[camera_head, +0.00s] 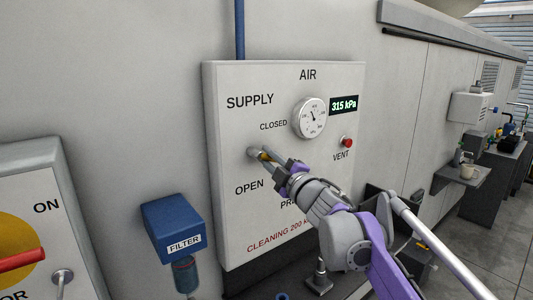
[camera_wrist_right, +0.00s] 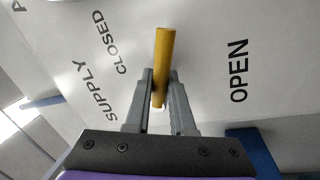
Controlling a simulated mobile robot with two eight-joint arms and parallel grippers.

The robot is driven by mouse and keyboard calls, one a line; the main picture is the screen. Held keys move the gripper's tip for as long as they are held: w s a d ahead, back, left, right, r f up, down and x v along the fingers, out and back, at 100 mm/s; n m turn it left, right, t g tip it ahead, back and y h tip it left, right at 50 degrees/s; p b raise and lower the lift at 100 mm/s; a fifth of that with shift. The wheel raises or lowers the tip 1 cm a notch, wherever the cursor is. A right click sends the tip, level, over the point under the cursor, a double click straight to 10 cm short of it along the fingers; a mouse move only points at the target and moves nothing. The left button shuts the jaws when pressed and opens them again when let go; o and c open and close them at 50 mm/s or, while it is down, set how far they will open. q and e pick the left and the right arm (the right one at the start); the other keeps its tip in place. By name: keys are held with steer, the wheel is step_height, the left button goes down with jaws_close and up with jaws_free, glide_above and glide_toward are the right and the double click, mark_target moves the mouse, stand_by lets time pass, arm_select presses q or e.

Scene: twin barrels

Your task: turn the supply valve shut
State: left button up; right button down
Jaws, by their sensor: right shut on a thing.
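The supply valve (camera_head: 253,152) is on the white AIR panel (camera_head: 225,100), between the labels CLOSED above and OPEN below. Its yellow handle extends from a grey hub towards the right and slightly down in the head view. My right gripper (camera_head: 268,158) is at the handle, partly hiding it. In the right wrist view the yellow handle (camera_wrist_right: 163,60) stands between the two grey fingers of the right gripper (camera_wrist_right: 160,95), which are shut on it. My left gripper is in neither view.
A round gauge (camera_head: 310,118), a display (camera_head: 344,105) reading 315 kPa and a red VENT button (camera_head: 347,142) are on the panel. A blue filter (camera_head: 172,225) is at lower left. A box with a red lever (camera_head: 20,260) is at far left.

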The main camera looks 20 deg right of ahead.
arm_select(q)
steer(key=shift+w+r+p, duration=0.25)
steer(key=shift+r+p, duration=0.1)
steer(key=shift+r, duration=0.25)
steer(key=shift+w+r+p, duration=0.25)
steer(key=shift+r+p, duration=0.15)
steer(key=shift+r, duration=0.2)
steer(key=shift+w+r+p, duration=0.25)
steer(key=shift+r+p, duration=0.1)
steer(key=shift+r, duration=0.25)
arm_select(e)
steer(key=shift+d+r+n+y, duration=0.1)
steer(key=shift+r+n+y, duration=0.15)
steer(key=shift+n, duration=0.7)
steer(key=shift+a+r+n+y, duration=0.1)
steer(key=shift+r+n+y, duration=0.1)
steer(key=shift+n, duration=0.7)
steer(key=shift+d+r+n+y, duration=0.15)
steer(key=shift+n+y, duration=0.1)
steer(key=shift+n, duration=0.7)
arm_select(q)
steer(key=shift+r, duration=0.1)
arm_select(e)
steer(key=c, duration=0.8)
jaws_free()
steer(key=shift+o, duration=0.2)
